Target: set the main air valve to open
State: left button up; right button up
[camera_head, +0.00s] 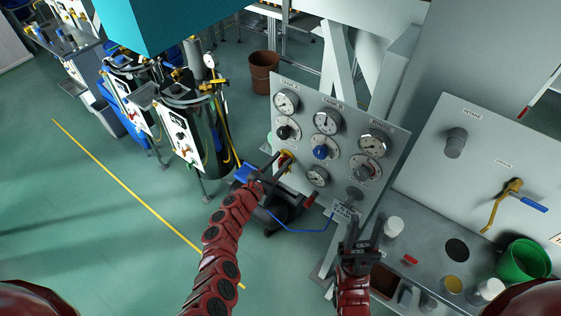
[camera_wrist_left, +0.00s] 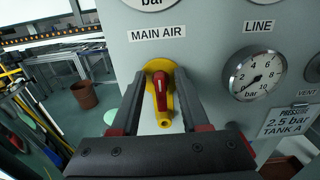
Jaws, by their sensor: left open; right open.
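The main air valve (camera_head: 287,158) is on the lower left of the gauge panel. In the left wrist view the valve (camera_wrist_left: 163,90) has a yellow body and a red handle, below the MAIN AIR label (camera_wrist_left: 158,33). The handle hangs roughly straight down in that view. My left gripper (camera_head: 277,168) is open, with its fingers at either side of the handle; I cannot tell whether they touch it. My right gripper (camera_head: 362,228) is open and empty, below and right of the panel, near the grey bench.
The gauge panel (camera_head: 300,114) carries several gauges and knobs. The LINE gauge (camera_wrist_left: 252,73) is right of the valve. A tag (camera_wrist_left: 290,120) reads pressure 2.5 bar, TANK A. A blue hose (camera_head: 300,230) runs below. A green bucket (camera_head: 523,262) stands on the bench at right.

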pick_arm(q)
jog(key=shift+c, duration=0.3)
grip_shut()
jog(key=shift+d+f+m+b, duration=0.15)
jog(key=shift+m+b, duration=0.2)
jog(key=shift+m, duration=0.05)
jog(key=shift+f+m+b, duration=0.15)
jog(key=shift+m+b, duration=0.55)
jog(key=shift+b, duration=0.05)
jog(key=shift+s+d+f+m+b, duration=0.1)
jog(key=shift+d+f+m+b, duration=0.05)
jog(key=shift+m+b, duration=2.7)
jog(key=shift+s+d+f+m+b, duration=0.1)
jog(key=shift+s+m+b, duration=0.05)
jog(key=shift+m+b, duration=2.7)
jog(key=shift+s+d+f+m+b, duration=0.15)
jog(key=shift+m+b, duration=2.05)
jog(key=shift+b, duration=1.25)
jog(key=shift+r, duration=0.1)
